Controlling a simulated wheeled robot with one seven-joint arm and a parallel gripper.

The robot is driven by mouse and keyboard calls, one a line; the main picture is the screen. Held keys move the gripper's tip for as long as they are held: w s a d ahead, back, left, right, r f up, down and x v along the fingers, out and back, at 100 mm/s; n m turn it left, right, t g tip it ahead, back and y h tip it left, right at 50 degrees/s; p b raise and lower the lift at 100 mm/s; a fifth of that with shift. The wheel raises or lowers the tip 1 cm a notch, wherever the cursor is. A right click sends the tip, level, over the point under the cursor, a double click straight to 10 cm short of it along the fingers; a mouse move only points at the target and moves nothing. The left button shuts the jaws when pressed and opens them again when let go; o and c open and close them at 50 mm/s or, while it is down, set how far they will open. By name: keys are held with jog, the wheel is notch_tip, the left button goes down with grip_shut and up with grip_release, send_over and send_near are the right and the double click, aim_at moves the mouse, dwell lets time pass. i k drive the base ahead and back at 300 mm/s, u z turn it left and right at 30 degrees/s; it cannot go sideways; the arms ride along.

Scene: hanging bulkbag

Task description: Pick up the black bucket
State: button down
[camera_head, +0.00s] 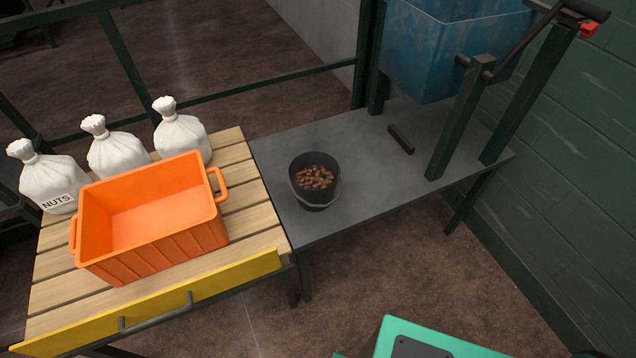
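The black bucket (315,194) stands upright on the dark grey table (365,185), near its left end. It holds brown nuts (314,177). A thin light handle hangs down across its front side. My gripper is not in the camera_head view, so its state and its place relative to the bucket are hidden.
Left of the bucket, a slatted wooden table holds an empty orange crate (150,252) and several white sacks (118,152). At the right, a blue hanging container (440,55) and dark green posts (462,120) rise above the grey table. A small dark block (401,139) lies behind.

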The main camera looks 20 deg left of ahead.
aim_at(313, 176)
jog(key=z, duration=0.75)
jog(key=k, duration=1.1)
jog(key=u, duration=0.65)
jog(key=i, duration=1)
jog(key=z, duration=0.05)
